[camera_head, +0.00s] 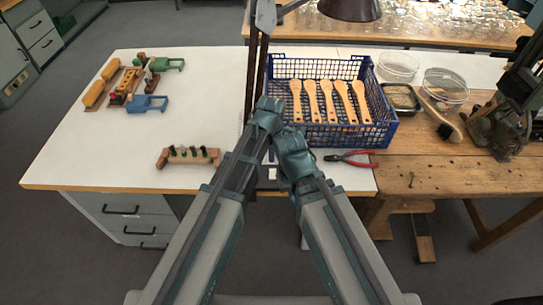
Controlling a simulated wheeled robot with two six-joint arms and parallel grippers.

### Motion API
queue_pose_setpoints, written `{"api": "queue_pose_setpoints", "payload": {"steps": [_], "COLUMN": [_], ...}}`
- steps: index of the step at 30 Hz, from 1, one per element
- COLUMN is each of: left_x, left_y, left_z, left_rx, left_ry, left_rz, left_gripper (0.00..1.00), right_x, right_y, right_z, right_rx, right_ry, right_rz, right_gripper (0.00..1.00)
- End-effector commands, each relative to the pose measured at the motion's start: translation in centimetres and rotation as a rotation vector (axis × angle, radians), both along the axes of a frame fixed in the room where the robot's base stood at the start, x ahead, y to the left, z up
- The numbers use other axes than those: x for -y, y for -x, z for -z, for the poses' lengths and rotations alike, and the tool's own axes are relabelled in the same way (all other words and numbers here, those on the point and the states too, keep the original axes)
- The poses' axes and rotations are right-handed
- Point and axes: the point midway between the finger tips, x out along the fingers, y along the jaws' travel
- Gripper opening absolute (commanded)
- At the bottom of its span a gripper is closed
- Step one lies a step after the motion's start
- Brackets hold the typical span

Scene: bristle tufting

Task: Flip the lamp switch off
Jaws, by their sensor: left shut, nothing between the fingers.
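A desk lamp shows its dark brown shade (350,9) at the top edge, cut off by the frame. Its jointed arm (254,62) comes down to the table just left of the blue crate. The lower end of the lamp is hidden behind my arms, and I cannot make out the switch. My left gripper (268,106) is shut and empty, in front of the lower part of the lamp arm. My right gripper (291,139) is close beside it, to the right and nearer to me. Its fingers cannot be told apart.
A blue crate (384,127) holds several wooden brush bodies (327,101). Red-handled pliers (350,159) lie in front of it. A wooden block with dark tufts (188,157) and small coloured wooden toys (128,84) lie left. The white table (90,150) is clear between them.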

Motion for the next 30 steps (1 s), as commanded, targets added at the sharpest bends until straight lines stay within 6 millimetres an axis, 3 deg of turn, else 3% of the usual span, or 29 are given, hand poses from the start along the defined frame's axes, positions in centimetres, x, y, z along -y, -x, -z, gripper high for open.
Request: {"api": "queue_pose_setpoints", "payload": {"steps": [1,13,30], "left_x": [0.0,0.0,0.0], "left_y": [-0.1,-0.8,-1.0], "left_z": [1.5,6.6,7.5], "left_rx": [0.0,0.0,0.0], "left_ry": [0.0,0.0,0.0], "left_rz": [0.0,0.0,0.0], "left_gripper": [0.0,0.0,0.0], "right_x": [0.0,0.0,0.0], "right_y": [0.0,0.0,0.0], "right_z": [1.5,6.6,7.5], "right_rx": [0.0,0.0,0.0], "right_ry": [0.0,0.0,0.0], "right_rz": [0.0,0.0,0.0], "right_gripper": [0.0,0.0,0.0]}}
